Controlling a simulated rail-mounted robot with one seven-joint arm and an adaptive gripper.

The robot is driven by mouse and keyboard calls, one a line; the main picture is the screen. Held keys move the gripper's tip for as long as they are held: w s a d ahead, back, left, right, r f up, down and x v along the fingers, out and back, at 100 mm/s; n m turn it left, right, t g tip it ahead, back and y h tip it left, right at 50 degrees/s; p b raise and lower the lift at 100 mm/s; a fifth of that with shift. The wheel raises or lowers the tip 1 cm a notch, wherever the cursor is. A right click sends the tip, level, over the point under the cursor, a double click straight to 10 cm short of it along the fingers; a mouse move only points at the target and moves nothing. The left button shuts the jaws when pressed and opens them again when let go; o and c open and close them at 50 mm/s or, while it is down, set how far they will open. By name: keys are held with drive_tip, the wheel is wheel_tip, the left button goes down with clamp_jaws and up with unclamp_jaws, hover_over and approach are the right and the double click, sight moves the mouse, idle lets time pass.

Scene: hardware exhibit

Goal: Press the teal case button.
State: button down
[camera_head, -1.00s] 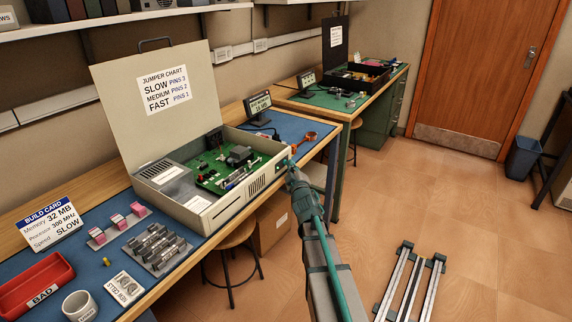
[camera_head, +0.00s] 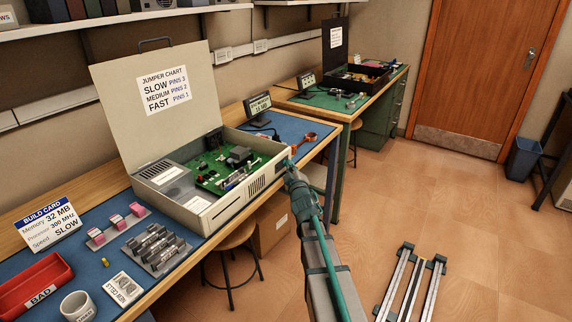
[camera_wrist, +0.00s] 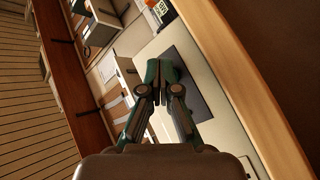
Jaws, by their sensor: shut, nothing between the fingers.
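The beige open case (camera_head: 215,213) stands on the bench with its lid raised. A green circuit board (camera_head: 213,172) shows inside it. My gripper (camera_head: 289,165) is shut and empty, its tip at the right end of the case's front face. The teal button cannot be made out; my gripper covers that part of the case. In the wrist view my closed fingers (camera_wrist: 160,72) lie in front of a pale surface with a dark rectangle. I cannot tell whether the fingertips touch anything.
The blue-matted bench (camera_head: 95,285) holds a build card (camera_head: 50,224), a red bin (camera_head: 35,285), a white cup (camera_head: 78,306) and pink parts (camera_head: 117,221). A small display (camera_head: 258,104) and orange tool (camera_head: 303,137) lie behind the case.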

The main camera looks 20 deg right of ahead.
drive_tip(key=shift+s+d+p, duration=0.45)
drive_tip(key=shift+s+p, duration=0.25)
drive_tip(key=shift+p, duration=0.05)
drive_tip(key=s+d+p, duration=0.1)
drive_tip(key=s+p, duration=0.1)
drive_tip(key=s+d+p, duration=0.2)
idle(0.4)
idle(0.6)
